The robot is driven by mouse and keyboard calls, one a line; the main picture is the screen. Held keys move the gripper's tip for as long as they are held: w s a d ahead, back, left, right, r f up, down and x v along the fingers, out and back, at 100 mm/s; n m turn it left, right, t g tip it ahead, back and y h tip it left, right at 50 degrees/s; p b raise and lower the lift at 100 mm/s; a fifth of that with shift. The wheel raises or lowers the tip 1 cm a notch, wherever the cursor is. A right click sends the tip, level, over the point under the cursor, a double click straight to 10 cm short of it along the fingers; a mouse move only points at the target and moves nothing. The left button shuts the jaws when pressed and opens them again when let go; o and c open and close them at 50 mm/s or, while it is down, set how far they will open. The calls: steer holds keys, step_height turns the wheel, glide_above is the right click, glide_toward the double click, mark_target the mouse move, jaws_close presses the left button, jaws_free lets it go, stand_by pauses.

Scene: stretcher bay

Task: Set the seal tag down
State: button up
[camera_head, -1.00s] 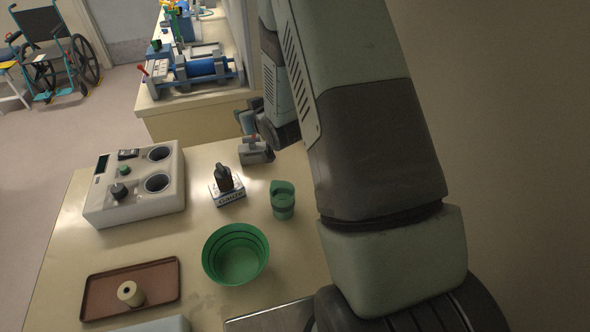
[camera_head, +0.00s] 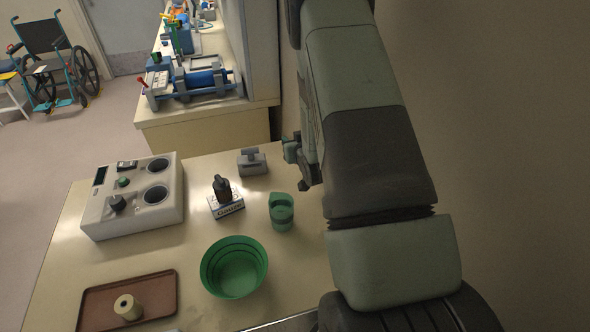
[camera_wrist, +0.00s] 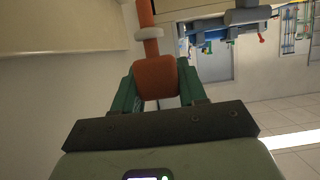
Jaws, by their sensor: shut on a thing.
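In the wrist view my gripper (camera_wrist: 157,85) is shut on an orange piece, which I take to be the seal tag (camera_wrist: 156,72). It has a blocky orange end between the green fingers, a pale ring, and an orange stem beyond. In the head view my arm hides most of the gripper; only teal parts of my wrist show at the arm's left edge, right of a grey block. The held piece cannot be made out there. No contact between it and a surface is visible.
On the table (camera_head: 140,255) are the grey block (camera_head: 252,162), a dark bottle on a labelled base (camera_head: 226,207), a green cup (camera_head: 281,212), a green bowl (camera_head: 234,267), a grey device (camera_head: 132,196) and a brown tray (camera_head: 160,290) with a cream roll (camera_head: 128,307). A counter (camera_head: 200,125) stands behind.

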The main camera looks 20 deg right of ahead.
steer(key=shift+f, duration=3.6)
steer(key=shift+f, duration=0.15)
steer(key=o, duration=1)
